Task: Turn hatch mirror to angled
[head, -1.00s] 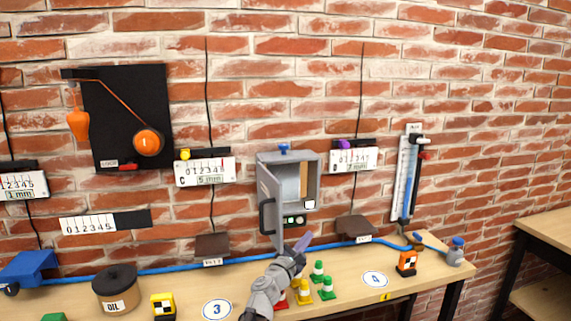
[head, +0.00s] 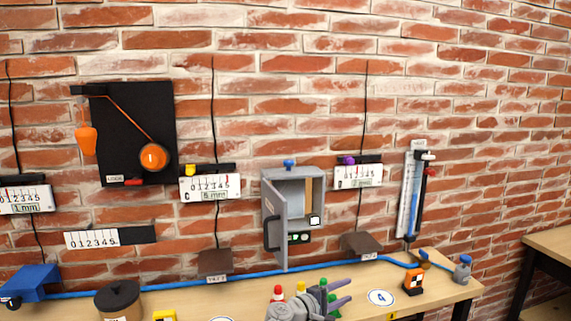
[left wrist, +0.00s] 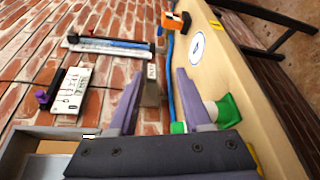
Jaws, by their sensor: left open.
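The grey hatch box (head: 318,185) hangs on the brick wall with its door (head: 275,222) swung open to the left. A blue knob (head: 289,163) sits on its top. Inside is a tan upright panel (head: 308,196); I cannot tell whether this is the mirror or its angle. My left gripper (head: 347,291) is open and empty, low over the table, below and right of the hatch. In the left wrist view its purple fingers (left wrist: 159,76) are spread, and a corner of the grey box (left wrist: 40,137) shows at lower left. My right gripper is not in view.
A blue hose (head: 180,282) runs along the table's back. A brown block (head: 359,243) sits right of the hatch.

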